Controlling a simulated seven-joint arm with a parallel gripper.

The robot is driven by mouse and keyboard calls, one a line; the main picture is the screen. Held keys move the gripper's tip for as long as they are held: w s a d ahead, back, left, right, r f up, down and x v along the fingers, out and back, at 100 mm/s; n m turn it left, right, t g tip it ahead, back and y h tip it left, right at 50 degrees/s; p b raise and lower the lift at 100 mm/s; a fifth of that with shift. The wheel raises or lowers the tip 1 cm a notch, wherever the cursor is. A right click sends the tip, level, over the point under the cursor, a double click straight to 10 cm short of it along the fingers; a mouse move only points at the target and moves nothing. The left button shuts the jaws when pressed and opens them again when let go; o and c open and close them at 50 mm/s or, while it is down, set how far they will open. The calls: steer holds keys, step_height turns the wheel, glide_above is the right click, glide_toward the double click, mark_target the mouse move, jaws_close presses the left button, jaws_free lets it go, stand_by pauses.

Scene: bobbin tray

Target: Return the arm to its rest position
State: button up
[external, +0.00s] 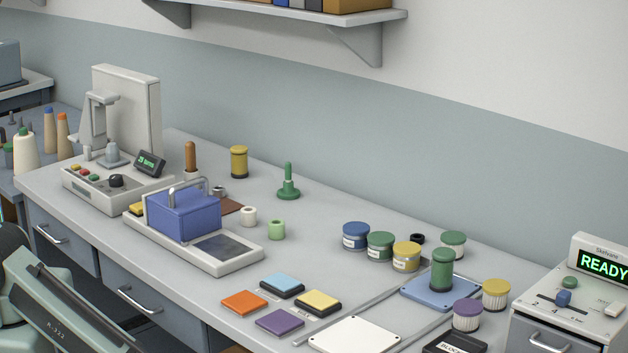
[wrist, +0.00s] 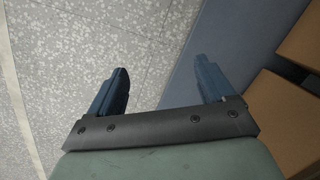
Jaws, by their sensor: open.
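My gripper (wrist: 165,78) shows in the wrist view with its two blue fingers wide apart and nothing between them. It points down at a speckled floor (wrist: 70,60), away from the worktop. In the external view, part of my green arm (external: 70,310) shows at the lower left, in front of the bench. The gripper itself is not visible there. The bench's grey top (external: 200,310) carries all the work objects, and none of them is in contact with the visible part of my arm.
Brown boxes (wrist: 285,115) stand beside a blue-grey panel (wrist: 220,40) at the right of the wrist view. On the bench are a blue box (external: 183,215) on a white tray (external: 235,265), several coloured pads (external: 282,285), several jars (external: 380,246), and a green spool (external: 442,270) on a blue plate.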

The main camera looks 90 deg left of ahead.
steer(key=s+a+f+n+g, duration=0.1)
steer(key=s+a+g, duration=0.2)
steer(key=s, duration=0.9)
steer(key=s+a+f+n+g+h, duration=0.1)
steer(key=s+a, duration=0.5)
steer(key=s, duration=0.7)
steer(key=shift+s+f+n+g, duration=0.2)
steer(key=shift+f+n+g, duration=0.1)
steer(key=shift+f+g, duration=0.5)
steer(key=shift+r, duration=0.1)
